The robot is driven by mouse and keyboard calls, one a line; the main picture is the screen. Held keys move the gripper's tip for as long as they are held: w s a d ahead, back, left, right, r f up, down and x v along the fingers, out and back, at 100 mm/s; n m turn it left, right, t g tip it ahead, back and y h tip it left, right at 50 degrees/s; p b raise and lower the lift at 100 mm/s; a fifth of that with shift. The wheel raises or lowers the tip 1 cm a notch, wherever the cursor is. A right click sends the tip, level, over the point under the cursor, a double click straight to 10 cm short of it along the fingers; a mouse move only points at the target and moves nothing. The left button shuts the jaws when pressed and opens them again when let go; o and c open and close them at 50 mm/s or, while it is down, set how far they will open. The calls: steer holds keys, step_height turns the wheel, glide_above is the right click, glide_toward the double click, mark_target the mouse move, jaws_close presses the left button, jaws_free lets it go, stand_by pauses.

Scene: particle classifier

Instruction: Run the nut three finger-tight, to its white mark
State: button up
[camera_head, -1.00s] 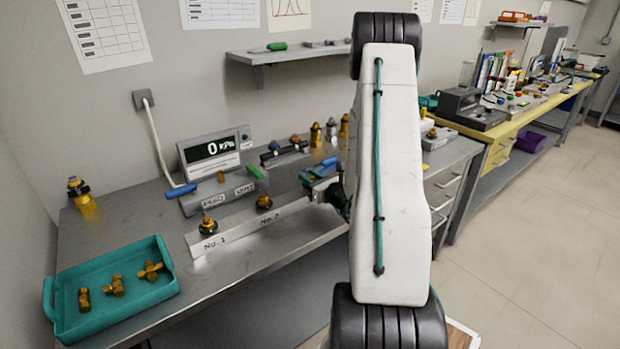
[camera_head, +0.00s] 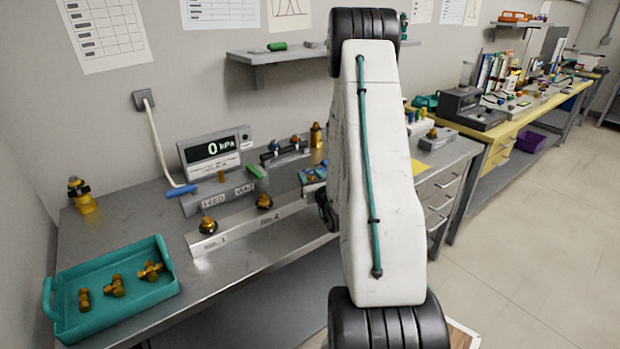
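A pale angled rail (camera_head: 238,232) runs along the front of the bench. Its labels No. 1 and No. 2 can be read. Brass fitting one (camera_head: 208,225) and brass fitting two (camera_head: 264,202) stand upright on it. The rail's right end, where a third nut would sit, is hidden behind my arm, so neither that nut nor its white mark shows. My arm's white link fills the middle of the view. A dark wrist part shows at its left edge, near the rail's right end. My gripper's fingers are hidden, and whether they hold anything cannot be seen.
A teal tray (camera_head: 62,322) with brass fittings stands at the front left. A gauge (camera_head: 212,148) reads 0 kPa, beside a blue handle (camera_head: 181,190) and a green handle (camera_head: 257,172). A brass fitting (camera_head: 83,195) stands at the back left. The left bench middle is clear.

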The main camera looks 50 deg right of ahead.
steer(key=shift+v, duration=3.95)
